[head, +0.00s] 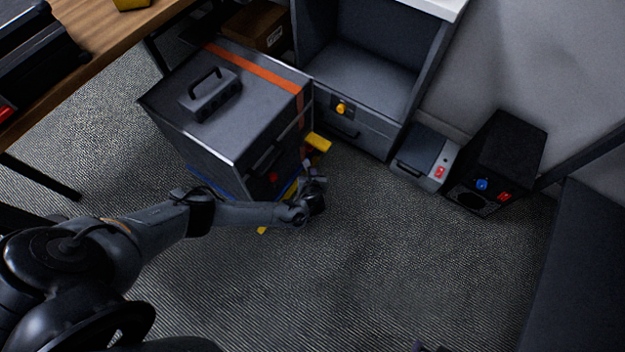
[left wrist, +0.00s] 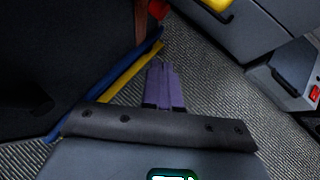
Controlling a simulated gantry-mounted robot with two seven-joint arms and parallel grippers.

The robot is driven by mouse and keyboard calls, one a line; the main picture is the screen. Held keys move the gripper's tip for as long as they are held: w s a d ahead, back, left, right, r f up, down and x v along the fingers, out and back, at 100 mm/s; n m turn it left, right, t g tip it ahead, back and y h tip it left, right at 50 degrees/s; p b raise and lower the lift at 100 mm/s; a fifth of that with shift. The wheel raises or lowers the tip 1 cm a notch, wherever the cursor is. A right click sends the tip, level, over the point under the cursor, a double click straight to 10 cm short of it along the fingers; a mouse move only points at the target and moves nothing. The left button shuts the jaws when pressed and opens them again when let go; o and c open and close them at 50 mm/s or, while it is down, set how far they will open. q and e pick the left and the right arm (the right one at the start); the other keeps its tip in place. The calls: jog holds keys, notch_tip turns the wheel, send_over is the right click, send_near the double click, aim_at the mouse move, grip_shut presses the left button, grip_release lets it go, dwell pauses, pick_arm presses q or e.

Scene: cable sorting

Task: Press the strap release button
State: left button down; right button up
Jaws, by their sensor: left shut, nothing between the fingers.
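A large dark case (head: 225,125) with an orange strap (head: 258,70) over its lid stands on the floor left of centre. A small red button (head: 274,177) shows on its front face. In the left wrist view, a red part (left wrist: 158,9) shows at the top edge beside the brown-orange strap (left wrist: 141,22). My left gripper (head: 314,185) is low by the case's front right corner, apart from the red button. Its purple fingers (left wrist: 163,85) are shut and empty. At the bottom edge, a small purple-dark piece (head: 428,347) looks like my right gripper, mostly cut off.
A drawer cabinet (head: 365,130) with a yellow knob (head: 341,108) stands behind. A grey box (head: 425,155) and black speaker-like box (head: 500,155) stand to the right. Blue and yellow strips (left wrist: 124,77) run along the case's base. A wooden desk (head: 105,40) is upper left. The front floor is clear.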

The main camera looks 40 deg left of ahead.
aim_at(310, 148)
pick_arm(q)
jog(key=w+a+f+b, duration=0.2)
jog(key=w+a+b, duration=0.3)
jog(key=shift+w+b, duration=0.35)
jog(key=shift+w, duration=0.05)
pick_arm(e)
notch_tip(310, 148, down, 7)
pick_arm(q)
jog(key=shift+d+f, duration=0.1)
